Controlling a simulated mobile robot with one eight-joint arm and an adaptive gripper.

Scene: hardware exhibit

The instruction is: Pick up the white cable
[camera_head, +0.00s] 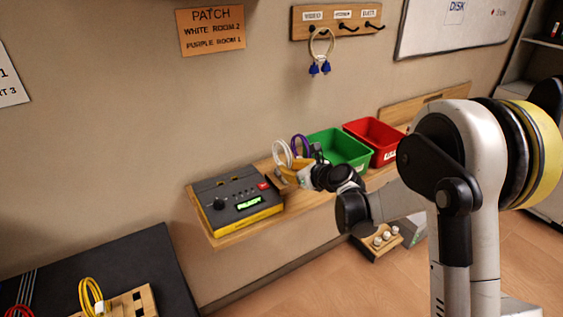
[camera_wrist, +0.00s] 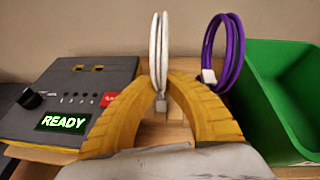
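The white cable (camera_wrist: 154,50) is a coiled loop standing upright in the middle of the wrist view, with a pale connector (camera_wrist: 160,104) low between my fingers. It also shows in the head view (camera_head: 281,152) above the wooden shelf. My gripper (camera_wrist: 159,80) has its yellow fingertips drawn close together, one on each side of the loop, with almost no gap. In the head view my gripper (camera_head: 286,172) is at the loop's lower part. I cannot tell whether the cable still rests on its support.
The purple cable (camera_wrist: 237,52) stands close on the right, then a green bin (camera_wrist: 262,98) and a red bin (camera_head: 372,130). A yellow-and-black device (camera_head: 238,199) reading READY is on the left. The wooden shelf (camera_head: 215,238) runs beneath, against the wall.

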